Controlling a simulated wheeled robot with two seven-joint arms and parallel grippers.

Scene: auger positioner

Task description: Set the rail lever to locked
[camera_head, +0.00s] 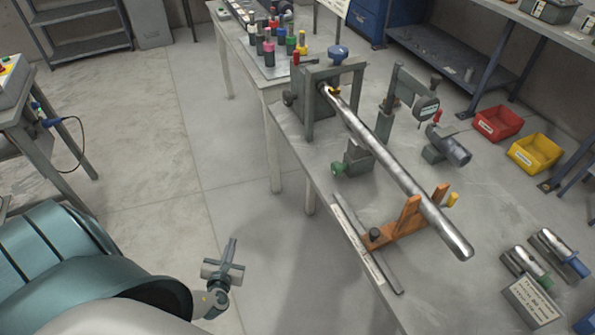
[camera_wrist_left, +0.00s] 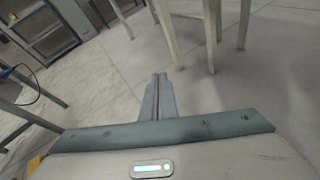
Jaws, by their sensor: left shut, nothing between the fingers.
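A grey flat rail (camera_head: 365,245) runs along the near left edge of the workbench. An orange V-shaped rest (camera_head: 408,222) stands across it, with a dark knob (camera_head: 376,235) at its left end and a yellow-tipped handle (camera_head: 452,200) at its right. I cannot tell which of these is the rail lever, nor its setting. My left gripper (camera_head: 233,242) is shut and empty, over the floor to the left of the bench, apart from it. Its closed fingers also show in the left wrist view (camera_wrist_left: 160,82). My right gripper is not in view.
A long steel tube (camera_head: 400,175) lies from a grey frame (camera_head: 308,110) across the orange rest. A green-knobbed block (camera_head: 355,162) stands near the bench's left edge. Red (camera_head: 498,122) and yellow (camera_head: 536,152) bins are at the right. Bench legs (camera_wrist_left: 190,35) stand ahead of the gripper.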

